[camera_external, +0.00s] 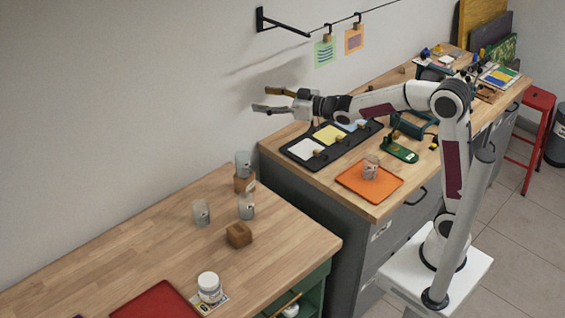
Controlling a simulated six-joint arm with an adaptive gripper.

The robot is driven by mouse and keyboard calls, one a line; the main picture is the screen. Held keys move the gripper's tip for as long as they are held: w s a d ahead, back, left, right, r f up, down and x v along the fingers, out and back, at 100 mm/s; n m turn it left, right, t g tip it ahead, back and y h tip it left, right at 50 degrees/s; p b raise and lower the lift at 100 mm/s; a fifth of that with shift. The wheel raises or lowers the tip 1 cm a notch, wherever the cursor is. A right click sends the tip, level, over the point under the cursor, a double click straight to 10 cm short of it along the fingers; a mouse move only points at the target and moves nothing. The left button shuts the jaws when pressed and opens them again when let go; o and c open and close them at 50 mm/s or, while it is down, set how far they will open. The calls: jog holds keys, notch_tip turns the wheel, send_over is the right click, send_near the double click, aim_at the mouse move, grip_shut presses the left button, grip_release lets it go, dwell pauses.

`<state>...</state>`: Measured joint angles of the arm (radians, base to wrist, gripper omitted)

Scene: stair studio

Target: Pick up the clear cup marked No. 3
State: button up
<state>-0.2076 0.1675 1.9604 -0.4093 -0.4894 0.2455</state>
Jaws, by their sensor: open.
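Several clear cups are in view, but their number marks are too small to read, so I cannot tell which is No. 3. One clear cup (244,164) stands on a small wooden block (244,183) at the back of the lower left table. Two more, a left cup (201,212) and a right cup (246,206), stand on that tabletop in front of it. Another clear cup (371,166) stands on an orange mat (352,181) on the higher counter. My gripper (267,100) is open and empty, pointing left in the air above the gap between counter and table.
A wooden block (239,235), a white jar (209,287) and a red tray (158,302) are on the lower table. A dark tray (290,152) with colored sheets and a green device (399,150) are on the counter.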

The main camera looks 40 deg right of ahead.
jog(key=w+a+f+n+g+y, duration=0.2)
jog(key=w+a+f+y, duration=0.15)
jog(key=a+f, duration=0.95)
jog(key=n+g, duration=0.1)
jog(key=g, duration=0.2)
send_near(200, 206)
notch_tip(200, 206, up, 2)
jog(key=a, duration=0.3)
jog(key=shift+s+d, duration=0.15)
jog(key=shift+s, duration=0.2)
jog(key=shift+x, duration=1.35)
jog(key=shift+r, duration=0.1)
jog(key=shift+x, duration=2.6)
jog(key=shift+s, duration=0.1)
